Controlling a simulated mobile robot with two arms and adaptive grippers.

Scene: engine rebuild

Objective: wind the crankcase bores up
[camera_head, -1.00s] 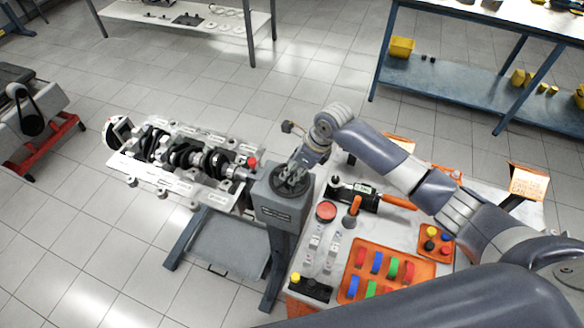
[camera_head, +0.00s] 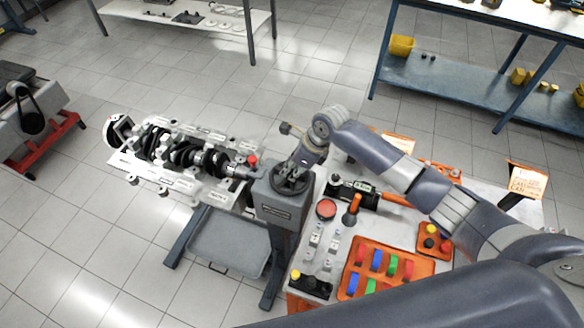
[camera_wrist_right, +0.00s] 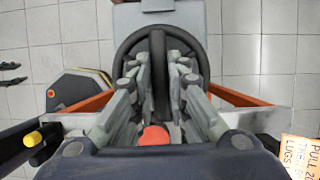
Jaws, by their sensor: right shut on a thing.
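The grey crankcase (camera_head: 135,167) hangs on the stand at the left in the head view, with the dark crankshaft (camera_head: 190,157) showing in its upward-facing open side. The stand's gearbox head (camera_head: 283,212) carries a dark round handwheel (camera_head: 305,188) on top. My right gripper (camera_head: 294,174) reaches down onto this wheel. In the right wrist view the fingers (camera_wrist_right: 158,75) stand on either side of the handwheel's middle bar (camera_wrist_right: 158,60) and are shut on it; the wheel's rim (camera_wrist_right: 122,55) circles them. The bores are hidden. My left gripper is not in view.
A bench right of the stand holds a red button (camera_head: 326,209), an orange-handled tool (camera_head: 352,210) and an orange tray (camera_head: 345,290) of coloured parts. A grey drip tray (camera_head: 228,245) sits low under the crankcase. Open tiled floor lies left and behind.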

